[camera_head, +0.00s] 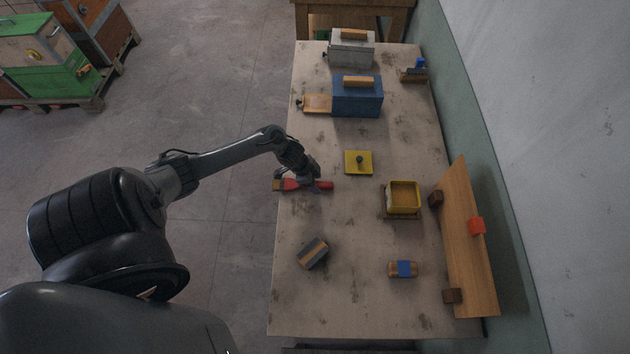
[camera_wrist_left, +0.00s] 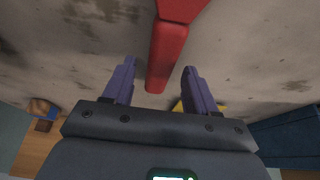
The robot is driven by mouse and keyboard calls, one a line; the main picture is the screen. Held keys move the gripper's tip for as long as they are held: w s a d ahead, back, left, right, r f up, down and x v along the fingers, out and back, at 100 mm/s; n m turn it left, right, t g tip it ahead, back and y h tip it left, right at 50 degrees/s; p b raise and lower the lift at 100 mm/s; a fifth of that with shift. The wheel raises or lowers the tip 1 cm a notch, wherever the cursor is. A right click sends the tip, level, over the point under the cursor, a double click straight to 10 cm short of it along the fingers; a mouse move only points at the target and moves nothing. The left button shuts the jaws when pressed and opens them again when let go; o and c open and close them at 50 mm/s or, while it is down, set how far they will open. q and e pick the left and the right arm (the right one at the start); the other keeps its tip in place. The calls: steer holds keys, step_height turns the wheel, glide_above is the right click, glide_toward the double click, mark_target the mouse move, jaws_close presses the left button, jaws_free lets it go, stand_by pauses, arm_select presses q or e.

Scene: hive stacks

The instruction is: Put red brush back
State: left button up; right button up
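The red brush (camera_head: 292,185) lies near the left edge of the table, its handle toward the right and its bristle end toward the left. My left gripper (camera_head: 314,177) is over the handle. In the left wrist view, the red handle (camera_wrist_left: 167,50) reaches in between the two spread fingers of the left gripper (camera_wrist_left: 158,82), with gaps on both sides. I cannot tell how far above the handle the fingertips are. My right gripper is not in view.
A yellow lid with a knob (camera_head: 358,162) and a yellow-rimmed box (camera_head: 403,197) are right of the brush. Blue (camera_head: 357,97) and grey (camera_head: 351,50) boxes stand at the back.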

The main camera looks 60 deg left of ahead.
arm_select(q)
steer(key=shift+s+a+r, duration=0.1)
steer(key=shift+s+r, duration=0.05)
steer(key=shift+r, duration=0.45)
steer(key=p+v, duration=0.3)
steer(key=v, duration=0.7)
steer(key=d+r+t+y, duration=0.2)
steer(key=d, duration=1.4)
steer(key=s+d+r+n+g, duration=0.2)
steer(key=s+d+r+n, duration=0.2)
steer(key=s+d+r, duration=0.5)
steer(key=shift+v, duration=0.95)
steer(key=shift+d, duration=0.15)
